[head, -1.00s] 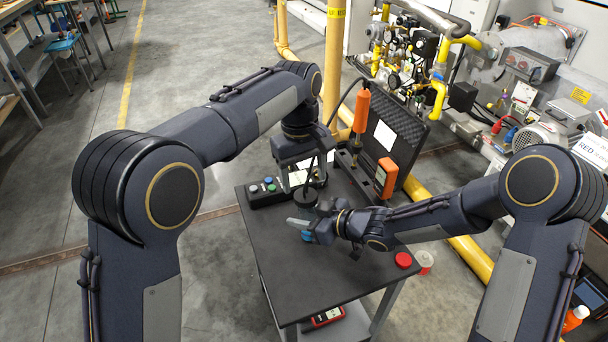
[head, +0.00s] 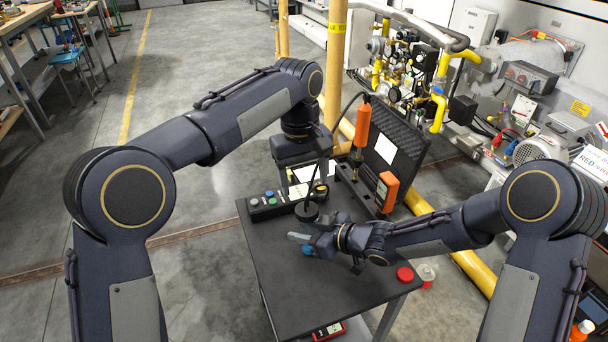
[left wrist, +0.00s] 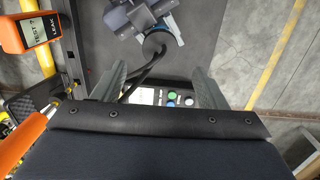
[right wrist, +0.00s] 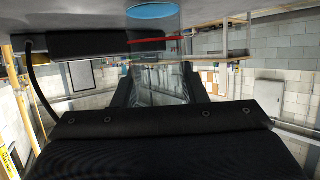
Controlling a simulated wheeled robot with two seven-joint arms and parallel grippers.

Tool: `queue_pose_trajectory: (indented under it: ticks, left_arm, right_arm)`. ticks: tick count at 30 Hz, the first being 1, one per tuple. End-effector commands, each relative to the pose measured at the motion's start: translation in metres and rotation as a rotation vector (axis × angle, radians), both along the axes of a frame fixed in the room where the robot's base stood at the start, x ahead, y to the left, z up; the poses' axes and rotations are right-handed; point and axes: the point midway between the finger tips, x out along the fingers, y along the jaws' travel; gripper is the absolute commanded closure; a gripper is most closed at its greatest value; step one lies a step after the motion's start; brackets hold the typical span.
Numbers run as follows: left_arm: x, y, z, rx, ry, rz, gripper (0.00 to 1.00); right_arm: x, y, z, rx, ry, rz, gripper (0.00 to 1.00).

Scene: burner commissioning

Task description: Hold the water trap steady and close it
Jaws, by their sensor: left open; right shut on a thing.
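The water trap shows as a blue part (head: 309,250) at my right gripper (head: 298,240), low over the black tabletop. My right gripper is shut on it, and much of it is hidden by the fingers. In the right wrist view a clear body (right wrist: 160,82) sits between the fingers, with a blue disc (right wrist: 152,11) above it in the picture. A black round piece (head: 307,211) with a dark hose is just beyond the right gripper. My left gripper (left wrist: 159,74) is open and empty above the table, apart from the trap.
A black button box (head: 268,206) is at the table's left edge. An open black case (head: 398,137), an orange-handled probe (head: 362,126) and an orange tester (head: 387,191) stand at the back. A red cap (head: 405,274) lies at the right corner. The front tabletop is clear.

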Motion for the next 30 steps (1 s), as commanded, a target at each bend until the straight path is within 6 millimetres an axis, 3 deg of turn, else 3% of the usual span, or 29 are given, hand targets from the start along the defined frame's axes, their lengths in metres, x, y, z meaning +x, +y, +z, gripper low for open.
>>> queue_pose_trajectory:
  ticks: [9, 15, 26, 30]
  left_arm:
    - [-0.002, -0.002, -0.048, 0.003, 0.004, 0.0, 0.34]
    - [-0.003, -0.004, -0.069, 0.001, 0.003, 0.0, 0.34]
    - [-0.003, -0.005, -0.075, 0.0, 0.001, 0.0, 0.34]
    - [-0.003, -0.005, -0.074, 0.0, 0.001, 0.0, 0.48]
  right_arm:
    - [0.0, 0.0, 0.001, 0.001, -0.001, 0.0, 1.0]
    - [0.0, 0.0, 0.001, 0.001, -0.001, 0.0, 1.0]
    - [0.0, 0.0, 0.001, 0.001, -0.001, 0.0, 1.0]
    - [0.0, 0.0, 0.001, 0.0, -0.001, 0.0, 1.0]
